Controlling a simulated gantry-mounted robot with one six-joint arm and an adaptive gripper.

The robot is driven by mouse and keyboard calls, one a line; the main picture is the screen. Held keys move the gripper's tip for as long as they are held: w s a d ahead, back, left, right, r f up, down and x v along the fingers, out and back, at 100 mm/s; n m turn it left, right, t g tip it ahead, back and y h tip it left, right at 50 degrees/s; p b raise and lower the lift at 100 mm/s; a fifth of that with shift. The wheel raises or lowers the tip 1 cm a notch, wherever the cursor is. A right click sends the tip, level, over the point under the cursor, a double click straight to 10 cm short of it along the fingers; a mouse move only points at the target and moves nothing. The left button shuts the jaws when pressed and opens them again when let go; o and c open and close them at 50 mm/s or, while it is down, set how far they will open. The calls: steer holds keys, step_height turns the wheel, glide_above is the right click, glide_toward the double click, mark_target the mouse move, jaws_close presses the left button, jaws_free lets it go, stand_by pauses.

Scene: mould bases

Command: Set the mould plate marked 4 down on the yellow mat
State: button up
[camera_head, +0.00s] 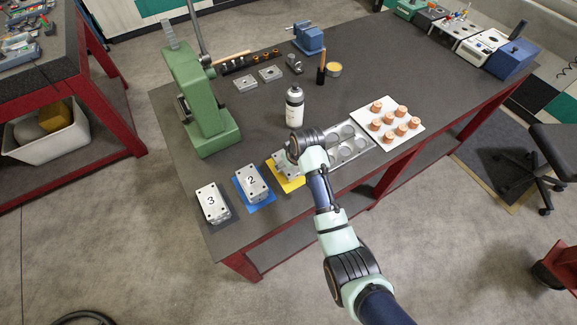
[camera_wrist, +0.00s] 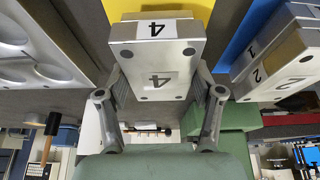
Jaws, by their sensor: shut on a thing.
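The mould plate marked 4 (camera_wrist: 157,62) is a silvery block with a black 4 on white labels; it fills the upper middle of the wrist view. My gripper (camera_wrist: 158,88) is shut on it, one finger on each side. In the head view my gripper and wrist cover much of the plate (camera_head: 284,167). The yellow mat (camera_head: 291,184) lies right of the blue mat, and the plate is over it, partly hiding it. The mat also shows in the wrist view (camera_wrist: 190,9) behind the plate. I cannot tell whether plate and mat touch.
The plate marked 3 (camera_head: 212,202) stands farther left on a dark mat. A tray with round recesses (camera_head: 352,155) is to the right. A white bottle (camera_head: 294,106) stands behind.

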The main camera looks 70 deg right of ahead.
steer(key=shift+f, duration=1.05)
steer(key=shift+f, duration=0.2)
steer(key=o, duration=1.7)
steer(key=shift+c, duration=0.2)
steer(key=p+v, duration=0.2)
steer(key=v, duration=1)
steer(key=shift+r, duration=0.2)
steer(key=shift+w, duration=0.1)
